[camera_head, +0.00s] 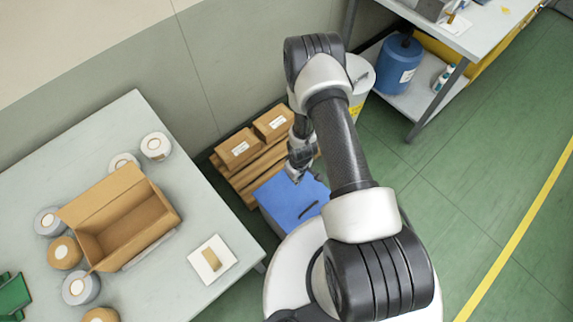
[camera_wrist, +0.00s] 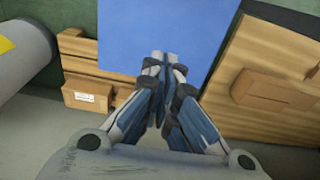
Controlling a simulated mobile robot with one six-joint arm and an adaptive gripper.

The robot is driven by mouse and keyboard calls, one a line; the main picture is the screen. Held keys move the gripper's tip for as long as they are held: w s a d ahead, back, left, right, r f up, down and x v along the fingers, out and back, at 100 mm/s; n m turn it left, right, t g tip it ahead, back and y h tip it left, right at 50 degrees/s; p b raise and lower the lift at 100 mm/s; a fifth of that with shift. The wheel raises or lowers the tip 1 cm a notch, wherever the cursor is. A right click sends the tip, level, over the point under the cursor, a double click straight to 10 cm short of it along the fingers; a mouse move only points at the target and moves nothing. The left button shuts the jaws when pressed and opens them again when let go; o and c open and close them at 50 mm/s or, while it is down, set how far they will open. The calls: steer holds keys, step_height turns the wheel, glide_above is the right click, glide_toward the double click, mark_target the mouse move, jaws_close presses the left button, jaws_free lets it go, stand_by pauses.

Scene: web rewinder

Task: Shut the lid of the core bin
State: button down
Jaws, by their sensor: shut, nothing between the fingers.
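The core bin shows its blue lid (camera_head: 287,207) in the head view, low between the table and my base. The lid shows as a broad blue face with a short dark bar near its right side. My arm and base hide part of the bin, and I cannot tell how far the lid is tilted. In the wrist view the lid is a plain blue panel (camera_wrist: 165,25) at the top middle. My gripper (camera_wrist: 165,62) is shut and empty, its fingertips in front of the panel's lower edge. In the head view my gripper (camera_head: 296,178) is over the lid's far edge; contact is unclear.
Cardboard boxes (camera_head: 240,149) sit on a wooden pallet (camera_head: 258,168) behind the bin. A table (camera_head: 105,130) with rolls and an open carton (camera_head: 135,222) stands left. A white drum (camera_head: 357,75) and a bench (camera_head: 470,35) are behind. Green floor (camera_head: 480,180) is clear at right.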

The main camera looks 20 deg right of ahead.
mark_target(309, 209)
steer(key=shift+t+y, duration=0.4)
steer(key=shift+t, duration=0.5)
steer(key=s+d+f+b, duration=0.1)
steer(key=s+f+b, duration=0.1)
steer(key=s+f, duration=0.1)
steer(key=s+d+f+b, duration=0.1)
steer(key=s+f+b, duration=0.1)
steer(key=s+f, duration=0.1)
steer(key=s+d+f+b, duration=0.1)
steer(key=s+f+b, duration=0.2)
steer(key=f, duration=0.2)
steer(key=shift+d+f, duration=0.2)
steer(key=shift+d, duration=0.05)
steer(key=shift+s+d+f+b, duration=0.15)
steer(key=shift+s+f+b, duration=0.15)
steer(key=shift+f+b, duration=0.4)
steer(key=shift+f, duration=0.1)
step_height(309, 209, up, 4)
steer(key=w+p, duration=0.2)
steer(key=p, duration=0.1)
steer(key=s+d+r+p, duration=0.1)
steer(key=s+d, duration=0.2)
steer(key=s, duration=0.6)
steer(key=shift+r+p, duration=0.3)
steer(key=shift+r, duration=0.1)
